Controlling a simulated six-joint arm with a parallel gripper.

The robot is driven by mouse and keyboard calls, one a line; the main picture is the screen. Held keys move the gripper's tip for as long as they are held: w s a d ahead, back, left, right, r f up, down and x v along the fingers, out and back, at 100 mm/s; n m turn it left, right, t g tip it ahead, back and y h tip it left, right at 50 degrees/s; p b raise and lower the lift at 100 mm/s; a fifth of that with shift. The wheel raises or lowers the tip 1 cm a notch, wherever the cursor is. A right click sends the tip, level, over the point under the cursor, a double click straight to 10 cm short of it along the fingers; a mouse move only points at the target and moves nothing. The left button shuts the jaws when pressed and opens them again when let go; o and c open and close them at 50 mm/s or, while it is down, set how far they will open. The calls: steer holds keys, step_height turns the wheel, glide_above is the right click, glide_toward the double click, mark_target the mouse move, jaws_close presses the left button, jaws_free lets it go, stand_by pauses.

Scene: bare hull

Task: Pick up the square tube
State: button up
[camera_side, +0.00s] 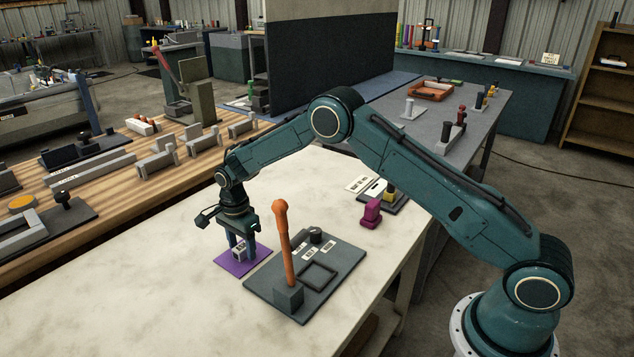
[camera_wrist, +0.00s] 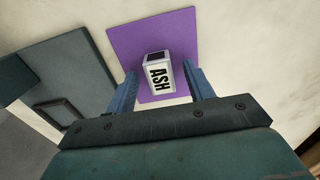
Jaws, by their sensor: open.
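The square tube (camera_wrist: 158,75) is a small pale upright piece with a dark square opening at its end and a label reading "ASH" on its side. It stands on a purple mat (camera_wrist: 120,40), and both also show in the side view, where the tube (camera_side: 239,252) is partly hidden by a finger. My gripper (camera_side: 241,257) is low over the mat, pointing down. Its two blue fingers are open on either side of the tube, with a visible gap in the wrist view. I cannot tell whether either finger touches it in the side view.
A dark grey board (camera_side: 330,290) with a tall orange post (camera_side: 282,240) in a block stands just right of the mat. A magenta piece (camera_side: 371,213) stands farther right. The pale tabletop (camera_side: 120,265) left of the mat is clear.

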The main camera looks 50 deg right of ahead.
mark_target(242, 246)
steer(key=shift+c, duration=0.4)
steer(key=c, duration=1)
steer(key=shift+r, duration=0.1)
step_height(242, 246, up, 20)
stand_by(0.3)
